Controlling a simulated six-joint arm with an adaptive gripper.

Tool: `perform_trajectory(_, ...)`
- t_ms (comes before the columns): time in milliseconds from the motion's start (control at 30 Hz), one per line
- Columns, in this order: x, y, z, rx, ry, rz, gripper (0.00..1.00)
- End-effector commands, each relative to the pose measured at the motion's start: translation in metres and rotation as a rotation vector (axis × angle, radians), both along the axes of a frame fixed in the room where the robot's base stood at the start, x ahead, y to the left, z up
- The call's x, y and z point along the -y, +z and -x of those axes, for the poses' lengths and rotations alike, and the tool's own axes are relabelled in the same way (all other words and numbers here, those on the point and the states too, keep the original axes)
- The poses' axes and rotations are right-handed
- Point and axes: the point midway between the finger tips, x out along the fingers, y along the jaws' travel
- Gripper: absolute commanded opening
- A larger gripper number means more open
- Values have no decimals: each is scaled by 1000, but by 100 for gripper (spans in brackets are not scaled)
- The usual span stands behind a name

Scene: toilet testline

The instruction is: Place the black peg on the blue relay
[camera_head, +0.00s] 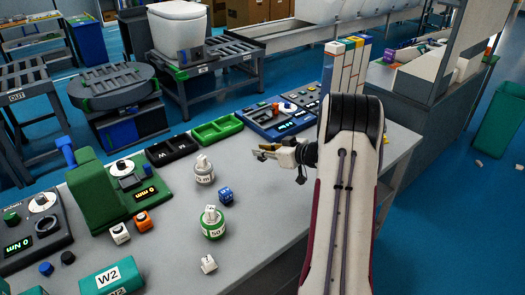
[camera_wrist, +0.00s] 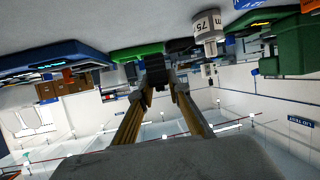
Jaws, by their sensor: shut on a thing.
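My gripper (camera_head: 266,152) hangs over the right part of the grey table, in front of the blue meter station. In the wrist view its two fingers (camera_wrist: 159,88) are shut on a small black peg (camera_wrist: 155,70). The peg is hard to make out in the head view. The blue relay (camera_head: 225,196) is a small blue cube on the table, left of and nearer than my gripper. It stands apart from the gripper, and a blue piece, likely the relay, shows at the top edge of the wrist view (camera_wrist: 246,4).
A white-grey weight (camera_head: 204,170) stands behind the relay and a green-banded weight (camera_head: 213,222) in front. White (camera_head: 120,233) and orange (camera_head: 142,222) cubes lie left. A green tray (camera_head: 217,130) and blue station (camera_head: 284,118) line the back. The table's right front is clear.

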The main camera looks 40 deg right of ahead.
Motion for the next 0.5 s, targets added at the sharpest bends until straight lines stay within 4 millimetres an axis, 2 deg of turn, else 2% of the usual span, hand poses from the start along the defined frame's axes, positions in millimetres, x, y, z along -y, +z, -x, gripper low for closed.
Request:
perform_trajectory(267,-9,6,-6,5,16,7,0)
perform_trajectory(367,-20,16,-12,13,33,15,0)
perform_trajectory(500,-49,32,-19,19,74,22,0)
